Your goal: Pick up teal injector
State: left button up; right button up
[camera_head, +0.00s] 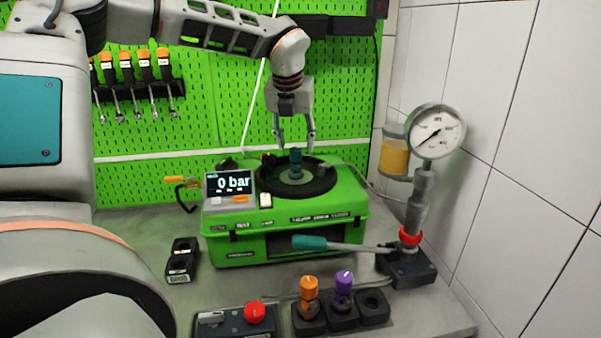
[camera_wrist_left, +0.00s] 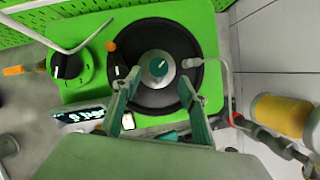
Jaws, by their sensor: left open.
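The teal injector (camera_head: 295,160) stands upright at the centre of the round black plate (camera_head: 320,186) on top of the green test bench (camera_head: 345,207). In the left wrist view the injector (camera_wrist_left: 158,67) shows from above as a teal top with a white mark, inside a pale ring. My left gripper (camera_head: 295,146) hangs above the plate, pointing down, with its fingers apart around or just behind the injector's top; I cannot tell which. In the left wrist view the open fingers (camera_wrist_left: 156,80) lie on either side, just below the injector. My right gripper is not in view.
An orange injector (camera_head: 309,287) and a purple injector (camera_head: 344,283) stand in black holders at the front. A hand pump with a teal-handled lever (camera_head: 309,243) and a pressure gauge (camera_head: 437,131) stands to the right. The display (camera_head: 229,184) reads 0 bar.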

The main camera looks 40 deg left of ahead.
aim_at(295, 150)
pick_arm(q)
jog(key=shift+x, duration=0.85)
jog(key=shift+a+p+x, duration=0.15)
jog(key=shift+p+x, duration=0.3)
jog(key=shift+x, duration=0.75)
jog(key=shift+a+p+x, duration=0.2)
jog(key=shift+p+x, duration=0.25)
jog(key=shift+x, duration=0.75)
jog(key=shift+r, duration=0.1)
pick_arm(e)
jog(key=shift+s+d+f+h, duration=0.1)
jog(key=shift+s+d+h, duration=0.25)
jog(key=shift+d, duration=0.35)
pick_arm(q)
jog(key=shift+c, duration=0.4)
jog(key=shift+w, duration=0.1)
grip_shut()
